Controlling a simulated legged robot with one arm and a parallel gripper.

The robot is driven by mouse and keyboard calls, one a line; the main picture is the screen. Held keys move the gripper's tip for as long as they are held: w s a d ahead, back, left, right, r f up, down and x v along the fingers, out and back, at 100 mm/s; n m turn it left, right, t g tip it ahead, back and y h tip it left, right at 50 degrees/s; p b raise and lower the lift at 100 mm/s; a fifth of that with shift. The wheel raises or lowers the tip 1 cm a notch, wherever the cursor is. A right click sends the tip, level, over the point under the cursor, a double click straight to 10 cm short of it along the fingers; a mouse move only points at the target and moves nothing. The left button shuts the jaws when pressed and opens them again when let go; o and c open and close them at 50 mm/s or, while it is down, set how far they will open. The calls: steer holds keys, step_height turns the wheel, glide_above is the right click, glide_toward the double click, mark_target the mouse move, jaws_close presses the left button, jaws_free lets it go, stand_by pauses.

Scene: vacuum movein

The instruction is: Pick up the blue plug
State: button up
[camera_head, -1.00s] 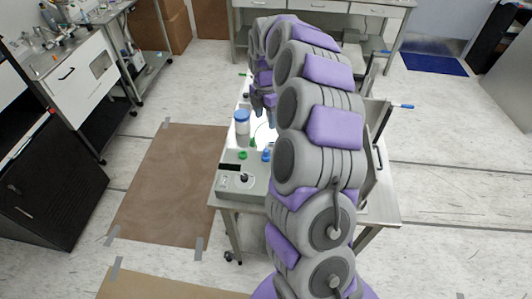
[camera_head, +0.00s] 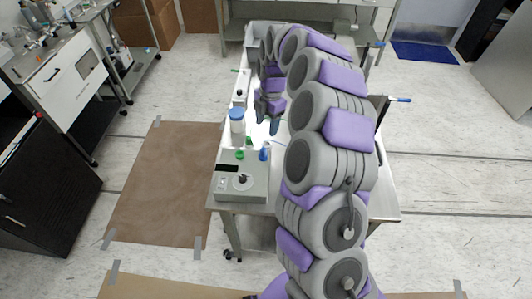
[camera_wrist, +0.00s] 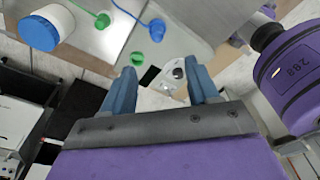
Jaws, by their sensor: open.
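The blue plug (camera_head: 264,154) stands on the table near the grey box, partly beside my arm. In the wrist view the blue plug (camera_wrist: 156,30) sits at the end of a blue cable, beyond my fingertips. My gripper (camera_head: 268,121) is open and empty, above the table and farther back than the plug. In the wrist view the two blue-grey fingers of my gripper (camera_wrist: 160,76) are spread apart, with nothing between them.
Green plugs (camera_wrist: 102,20) lie near the blue one. A white jar with a blue lid (camera_head: 237,121) stands to the left. A grey box with a knob (camera_head: 240,186) sits at the table's front. My arm hides the table's right part.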

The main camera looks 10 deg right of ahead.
mark_target(263, 150)
steer(key=f, duration=0.5)
steer(key=a+f+b, duration=0.1)
steer(key=f, duration=0.2)
steer(key=shift+s, duration=0.2)
step_height(263, 150, down, 6)
steer(key=shift+w+a+r+b, duration=0.1)
steer(key=shift+a+b, duration=0.05)
steer(key=shift+b, duration=0.25)
steer(key=shift+c, duration=0.4)
steer(key=shift+r, duration=0.1)
jaws_close()
